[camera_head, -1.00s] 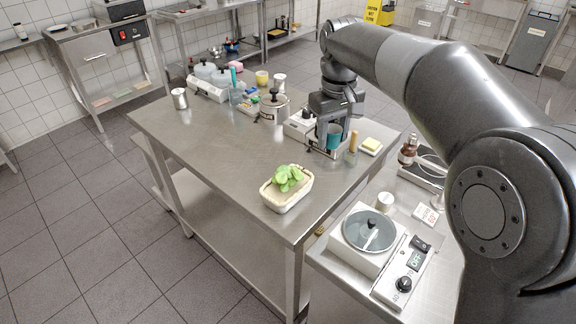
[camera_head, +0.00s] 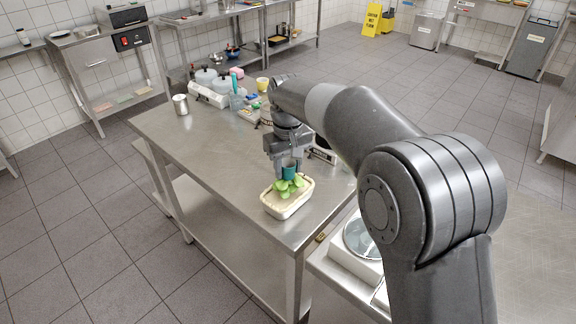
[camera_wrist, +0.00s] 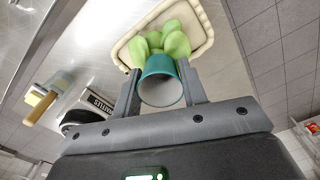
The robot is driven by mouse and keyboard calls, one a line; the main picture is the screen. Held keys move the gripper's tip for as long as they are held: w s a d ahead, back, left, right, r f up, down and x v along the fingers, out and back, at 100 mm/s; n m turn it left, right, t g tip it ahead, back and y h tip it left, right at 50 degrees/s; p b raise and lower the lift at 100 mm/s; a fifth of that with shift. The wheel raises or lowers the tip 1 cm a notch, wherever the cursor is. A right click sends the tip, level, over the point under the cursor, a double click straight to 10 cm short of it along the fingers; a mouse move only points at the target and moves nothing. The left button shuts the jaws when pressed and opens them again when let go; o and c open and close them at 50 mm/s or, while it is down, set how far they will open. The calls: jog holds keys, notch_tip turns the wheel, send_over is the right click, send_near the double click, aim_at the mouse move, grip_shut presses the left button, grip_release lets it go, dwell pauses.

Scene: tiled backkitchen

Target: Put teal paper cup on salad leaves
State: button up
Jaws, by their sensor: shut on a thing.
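The teal paper cup (camera_head: 289,172) is held between the fingers of my gripper (camera_head: 287,168), directly over the salad leaves (camera_head: 284,189). In the wrist view my gripper (camera_wrist: 160,92) is shut on the cup (camera_wrist: 158,68), whose open mouth faces the camera. The salad leaves (camera_wrist: 177,43) are bright green and lie in a cream rectangular dish (camera_head: 289,208), which also shows in the wrist view (camera_wrist: 207,28). The cup's lower end is at or just above the leaves; I cannot tell whether they touch.
The steel table (camera_head: 221,157) is clear to the left of the dish. A metal cup (camera_head: 180,104) stands at its far left, with white containers (camera_head: 208,92) behind. A round-topped appliance (camera_head: 362,240) is on the lower table at right, partly hidden by my arm.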

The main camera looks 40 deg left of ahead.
jog(key=o, duration=1)
jog(key=shift+f, duration=0.1)
jog(key=shift+c, duration=0.2)
notch_tip(320, 180, up, 12)
jog(key=shift+r, duration=0.2)
